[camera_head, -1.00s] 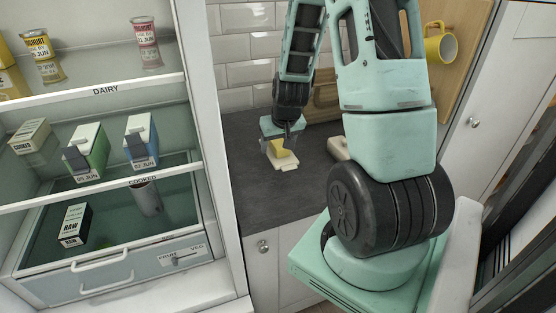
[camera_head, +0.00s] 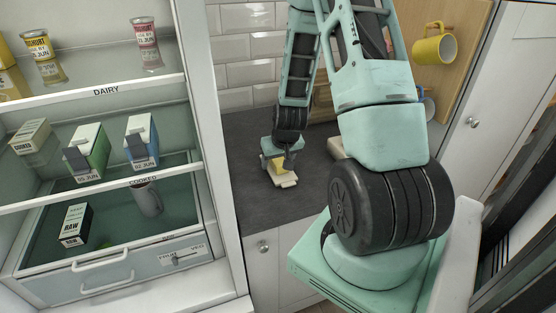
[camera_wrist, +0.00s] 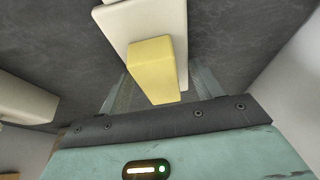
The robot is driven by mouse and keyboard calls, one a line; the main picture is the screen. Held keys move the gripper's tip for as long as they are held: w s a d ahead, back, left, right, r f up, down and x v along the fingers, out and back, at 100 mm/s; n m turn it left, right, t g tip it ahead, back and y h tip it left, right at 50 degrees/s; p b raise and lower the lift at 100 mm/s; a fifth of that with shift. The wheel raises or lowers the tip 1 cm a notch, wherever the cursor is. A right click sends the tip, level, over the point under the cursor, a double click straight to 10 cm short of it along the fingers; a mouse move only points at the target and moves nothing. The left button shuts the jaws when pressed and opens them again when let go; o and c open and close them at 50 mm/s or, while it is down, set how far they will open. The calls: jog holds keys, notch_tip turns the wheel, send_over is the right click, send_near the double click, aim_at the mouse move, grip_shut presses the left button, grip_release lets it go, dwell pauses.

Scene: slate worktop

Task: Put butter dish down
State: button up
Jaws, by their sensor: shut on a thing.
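The butter dish (camera_head: 288,183) is a cream dish with a yellow block of butter on it. In the head view it is low at the slate worktop (camera_head: 265,210); I cannot tell whether it touches the surface. In the wrist view the cream dish (camera_wrist: 115,15) shows with the yellow butter (camera_wrist: 153,68) at its near end. My gripper (camera_head: 279,167) is shut on the butter dish from above. In the wrist view its fingers stand on either side of the butter, and the exact contact is hidden.
A cream object (camera_head: 336,147) lies on the worktop to the right, partly behind my arm. An open fridge (camera_head: 230,200) with cartons stands at the left. A yellow mug (camera_head: 434,48) hangs at the upper right. The front of the worktop is clear.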

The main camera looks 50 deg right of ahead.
jog(key=o, duration=1.2)
jog(key=shift+o, duration=0.2)
jog(key=shift+s+a+r, duration=0.1)
jog(key=shift+s+r, duration=0.05)
jog(key=shift+r, duration=0.5)
jog(key=v, duration=0.9)
jog(key=shift+a+r, duration=0.1)
jog(key=shift+r, duration=0.25)
jog(key=shift+s+a+r, duration=0.15)
jog(key=shift+s+r, duration=0.15)
jog(key=shift+r, duration=0.2)
